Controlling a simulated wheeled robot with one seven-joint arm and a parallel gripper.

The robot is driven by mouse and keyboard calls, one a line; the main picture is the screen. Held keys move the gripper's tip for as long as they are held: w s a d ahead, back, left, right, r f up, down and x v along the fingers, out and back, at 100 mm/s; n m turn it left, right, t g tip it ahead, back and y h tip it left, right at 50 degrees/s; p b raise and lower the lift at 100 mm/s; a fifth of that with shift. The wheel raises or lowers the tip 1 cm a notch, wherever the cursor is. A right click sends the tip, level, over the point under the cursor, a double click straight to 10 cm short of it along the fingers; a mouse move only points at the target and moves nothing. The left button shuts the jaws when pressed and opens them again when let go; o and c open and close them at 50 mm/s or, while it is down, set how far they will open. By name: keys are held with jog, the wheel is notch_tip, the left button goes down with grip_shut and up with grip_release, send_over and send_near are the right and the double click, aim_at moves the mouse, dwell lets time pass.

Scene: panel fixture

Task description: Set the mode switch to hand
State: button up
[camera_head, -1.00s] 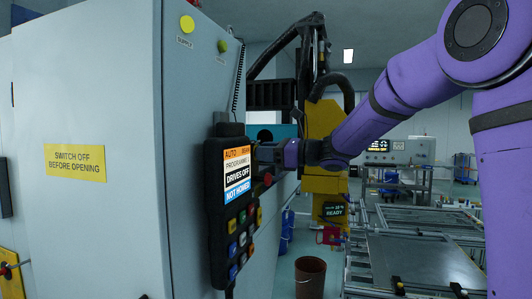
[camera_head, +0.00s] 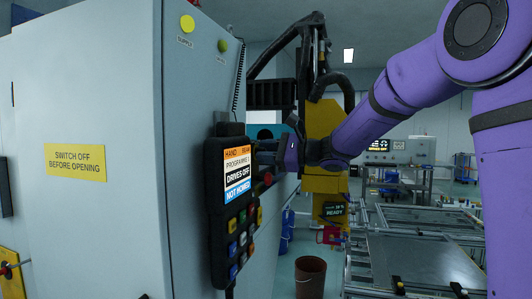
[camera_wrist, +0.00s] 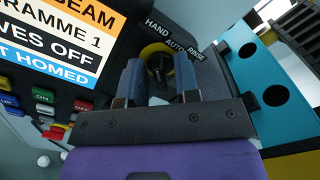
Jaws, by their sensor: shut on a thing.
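The mode switch (camera_wrist: 158,64) is a dark knob on a yellow ring at the side of the control pendant (camera_head: 217,200). The labels HAND, AUTO and RINSE (camera_wrist: 176,42) arc around it in the wrist view. My gripper (camera_wrist: 158,78) has one finger on each side of the knob and is shut on it; the fingers hide part of it. In the head view my gripper (camera_head: 264,154) reaches the pendant's right side, where the switch is hidden. The pendant screen (camera_head: 237,174) reads HAND in its top line, with DRIVES OFF and NOT HOMED below.
Coloured push buttons (camera_head: 242,235) sit below the screen, and a red knob (camera_head: 267,180) is just under my gripper. A teal plate with round holes (camera_wrist: 262,82) is close by on the right in the wrist view. The grey cabinet (camera_head: 90,230) stands to the left.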

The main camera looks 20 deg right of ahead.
dwell(0.3)
jog(key=o, duration=0.6)
jog(key=shift+c, duration=0.2)
jog(key=shift+s+d, duration=0.1)
jog(key=v, duration=1)
jog(key=shift+s+d, duration=0.15)
jog(key=shift+d, duration=0.1)
